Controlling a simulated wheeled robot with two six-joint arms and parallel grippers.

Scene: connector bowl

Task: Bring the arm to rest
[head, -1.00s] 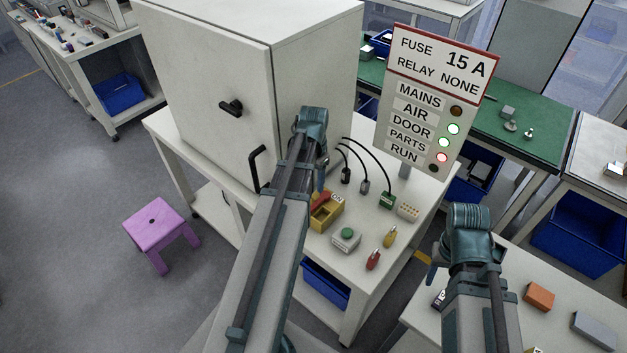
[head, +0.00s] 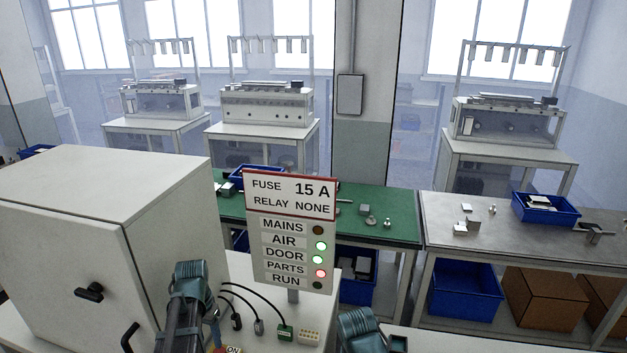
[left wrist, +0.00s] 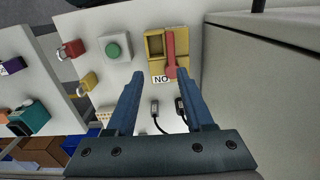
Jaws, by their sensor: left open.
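My left arm (head: 190,295) comes up at the bottom of the head view, in front of the cabinet's right side. In the left wrist view my left gripper (left wrist: 159,76) is open, with nothing between its blue fingers. Beyond its fingertips is a yellow switch box (left wrist: 155,45) with a red lever (left wrist: 170,52); they look apart from it. My right arm (head: 360,330) shows only in part at the bottom edge of the head view, and its gripper is out of view.
The white cabinet (head: 60,240) is shut, close beside my left arm. A sign (head: 291,230) shows AIR and DOOR green, PARTS red, MAINS and RUN dark. Black cables (head: 245,300) stand on the bench. The wrist view shows a green button (left wrist: 114,49) and a red fuse (left wrist: 71,49).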

